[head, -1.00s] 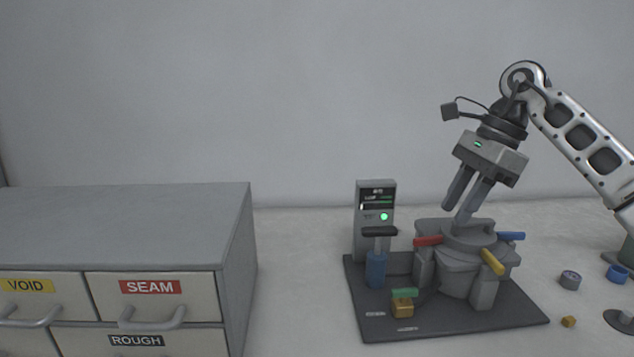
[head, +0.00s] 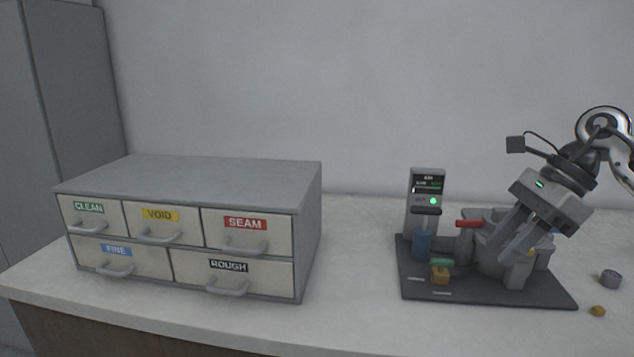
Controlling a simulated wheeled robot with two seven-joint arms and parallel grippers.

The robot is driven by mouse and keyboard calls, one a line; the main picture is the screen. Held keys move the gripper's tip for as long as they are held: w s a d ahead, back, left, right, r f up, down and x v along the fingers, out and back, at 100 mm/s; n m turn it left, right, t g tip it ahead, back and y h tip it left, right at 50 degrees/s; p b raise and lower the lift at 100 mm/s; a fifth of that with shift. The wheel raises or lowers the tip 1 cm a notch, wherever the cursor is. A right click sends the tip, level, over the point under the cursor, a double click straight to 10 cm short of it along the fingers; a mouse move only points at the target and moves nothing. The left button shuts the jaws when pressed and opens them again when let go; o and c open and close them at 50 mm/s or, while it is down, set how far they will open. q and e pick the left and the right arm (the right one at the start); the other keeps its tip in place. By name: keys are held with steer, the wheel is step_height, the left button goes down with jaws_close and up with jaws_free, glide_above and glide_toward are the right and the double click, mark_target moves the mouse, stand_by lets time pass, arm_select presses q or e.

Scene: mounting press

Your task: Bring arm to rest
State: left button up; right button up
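My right gripper (head: 508,250) hangs at the right of the head view, tilted, with its fingers pointing down and left. Its two fingers look apart, with nothing seen between them. It overlaps the grey mounting press (head: 489,244) in the picture and hides part of it; I cannot tell whether they touch. The press stands on a dark base plate (head: 478,287). A red handle (head: 468,223) shows on its left side, and a yellow one is mostly hidden. My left gripper is not in view.
A grey cabinet (head: 205,173) with several labelled drawers, all shut, stands at left. A green-topped brass block (head: 440,276) sits on the plate. A grey disc (head: 610,279) lies at right. Bench between is clear.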

steer(key=s+a+f+m+t+y, duration=0.1)
steer(key=a+f+m+t+y, duration=0.1)
steer(key=a+m+y, duration=0.45)
steer(key=s+a+f+m+t+y, duration=0.2)
steer(key=a+f+m+y, duration=0.1)
steer(key=a, duration=0.7)
steer(key=s+a+f+m+t+y, duration=0.1)
steer(key=a+f+m+y, duration=0.1)
steer(key=a+m+y, duration=0.45)
steer(key=s+d+f+m+t+h, duration=0.2)
steer(key=f+m+t+h, duration=0.5)
steer(key=m, duration=0.6)
steer(key=s+d+f+m+t+h, duration=0.15)
steer(key=f+m+t+h, duration=0.25)
steer(key=f+m+h, duration=0.6)
steer(key=s+d+f+m+g+h, duration=0.1)
steer(key=s+d+f+m+g, duration=0.1)
steer(key=s+f+m+g, duration=0.4)
steer(key=s+f+m, duration=0.2)
steer(key=s+m, duration=0.2)
steer(key=s, duration=0.1)
steer(key=shift+s+m+h+p, duration=0.25)
steer(key=shift+m+h+p, duration=0.05)
steer(key=shift+h+p, duration=0.1)
